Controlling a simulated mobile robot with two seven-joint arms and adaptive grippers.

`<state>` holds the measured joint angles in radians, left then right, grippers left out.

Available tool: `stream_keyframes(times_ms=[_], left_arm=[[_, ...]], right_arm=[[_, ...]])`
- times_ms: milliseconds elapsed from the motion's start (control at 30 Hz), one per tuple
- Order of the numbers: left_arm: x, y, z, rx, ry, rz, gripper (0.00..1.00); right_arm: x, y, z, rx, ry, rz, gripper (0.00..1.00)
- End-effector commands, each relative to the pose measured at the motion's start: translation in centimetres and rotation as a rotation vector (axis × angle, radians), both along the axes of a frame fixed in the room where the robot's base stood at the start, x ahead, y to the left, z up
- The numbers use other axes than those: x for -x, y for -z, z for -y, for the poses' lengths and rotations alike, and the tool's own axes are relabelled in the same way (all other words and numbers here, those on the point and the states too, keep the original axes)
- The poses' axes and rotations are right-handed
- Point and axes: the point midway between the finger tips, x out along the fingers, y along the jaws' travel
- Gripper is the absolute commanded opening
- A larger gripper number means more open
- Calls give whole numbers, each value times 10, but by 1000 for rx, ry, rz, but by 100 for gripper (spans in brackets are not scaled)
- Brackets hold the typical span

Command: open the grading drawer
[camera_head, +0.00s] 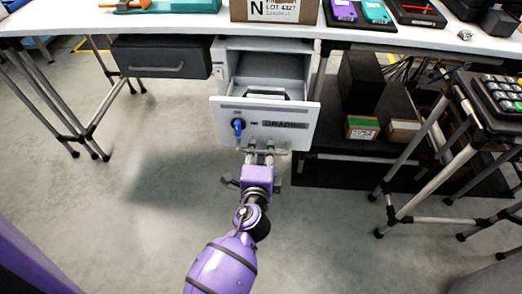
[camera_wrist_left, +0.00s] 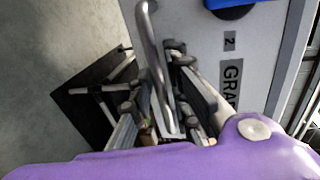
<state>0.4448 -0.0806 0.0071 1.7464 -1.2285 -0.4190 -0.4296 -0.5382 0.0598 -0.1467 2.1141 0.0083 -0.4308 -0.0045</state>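The grading drawer (camera_head: 292,111) stands pulled out below the table, its tray showing empty behind the front. Its light front carries a dark label, partly readable, and a blue knob (camera_head: 238,125), partly seen at the top of the left wrist view. A metal bar handle (camera_head: 282,151) runs along the lower front. My left gripper (camera_head: 260,156) is at this handle. In the left wrist view its fingers stand apart on either side of the handle (camera_wrist_left: 151,35); I see no clear clamping. My right gripper is not in view.
A closed dark drawer (camera_head: 160,57) is left of the open one. A carton (camera_head: 275,10) stands on the table (camera_head: 420,38) above. At right are a low dark shelf with small boxes (camera_head: 362,127) and a stand with a keypad (camera_head: 500,94). The floor in front is clear.

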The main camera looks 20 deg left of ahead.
Motion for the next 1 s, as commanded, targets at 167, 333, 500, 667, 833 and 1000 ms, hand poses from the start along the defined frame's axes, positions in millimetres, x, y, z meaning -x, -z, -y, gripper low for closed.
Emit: stream_keyframes(times_ms=[167, 333, 500, 667, 833, 1000], left_arm=[[0, 0, 0, 0, -1, 0, 28], [1, 0, 0, 0, -1, -1, 28], [16, -2, 4, 1, -1, -3, 28], [43, -7, 11, 2, -2, -4, 28], [64, -12, 18, 1, -1, -3, 28], [71, -15, 20, 0, 0, 0, 28]], right_arm=[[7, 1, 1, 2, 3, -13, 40], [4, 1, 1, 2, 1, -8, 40], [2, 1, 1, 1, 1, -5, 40], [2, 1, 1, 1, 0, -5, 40], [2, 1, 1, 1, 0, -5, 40], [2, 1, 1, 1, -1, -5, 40]])
